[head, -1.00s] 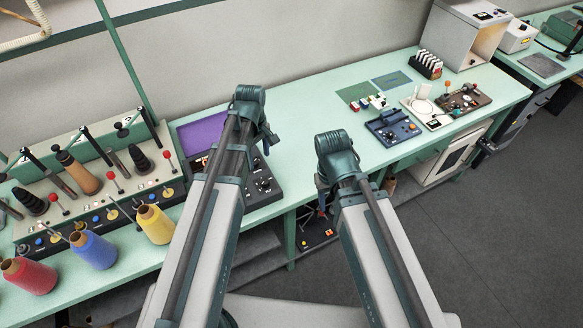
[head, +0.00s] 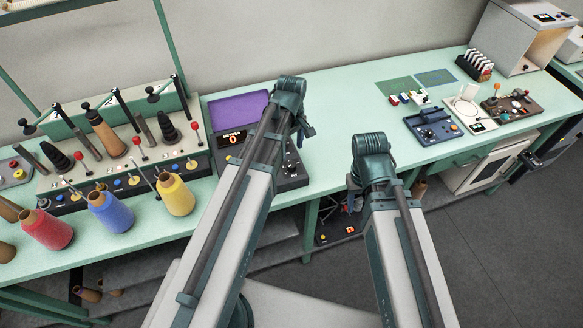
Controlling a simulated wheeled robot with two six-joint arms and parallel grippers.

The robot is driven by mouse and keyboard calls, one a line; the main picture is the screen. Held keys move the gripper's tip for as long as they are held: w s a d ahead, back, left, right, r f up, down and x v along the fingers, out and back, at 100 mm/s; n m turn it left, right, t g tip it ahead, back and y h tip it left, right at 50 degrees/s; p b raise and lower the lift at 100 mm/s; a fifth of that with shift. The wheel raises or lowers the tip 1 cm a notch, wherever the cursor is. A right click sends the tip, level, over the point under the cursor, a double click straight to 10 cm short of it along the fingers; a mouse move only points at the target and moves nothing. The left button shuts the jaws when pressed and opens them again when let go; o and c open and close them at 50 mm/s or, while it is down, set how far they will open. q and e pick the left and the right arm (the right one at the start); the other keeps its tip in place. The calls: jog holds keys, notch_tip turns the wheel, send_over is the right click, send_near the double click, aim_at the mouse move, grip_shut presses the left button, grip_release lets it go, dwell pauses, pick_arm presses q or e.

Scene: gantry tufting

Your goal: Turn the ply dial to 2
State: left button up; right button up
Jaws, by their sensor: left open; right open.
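A dark console (head: 290,181) with a purple panel (head: 238,108) and a red-lit display reading 0 under the word METRES (head: 230,136) stands on the green bench. Small dark knobs (head: 291,168) show on its right part; their markings are too small to read, so I cannot tell which is the ply dial. My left arm crosses in front of the console and hides its middle. My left gripper (head: 300,135) hangs over the console's right side, open and mostly hidden by its wrist. My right gripper (head: 353,203) is open, in front of the bench edge, apart from the console.
Red, blue and yellow yarn cones (head: 175,194) stand at the bench's left front, before a rack of spindles and red-knobbed levers (head: 138,143). A blue device (head: 433,127) and other small equipment sit to the right. The bench between console and blue device is clear.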

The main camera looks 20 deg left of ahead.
aim_at(292, 164)
pick_arm(q)
notch_tip(292, 164, down, 8)
jog(key=b, duration=0.6)
jog(key=shift+r+b, duration=0.15)
jog(key=shift+b, duration=0.2)
jog(key=shift+c, duration=0.2)
grip_shut()
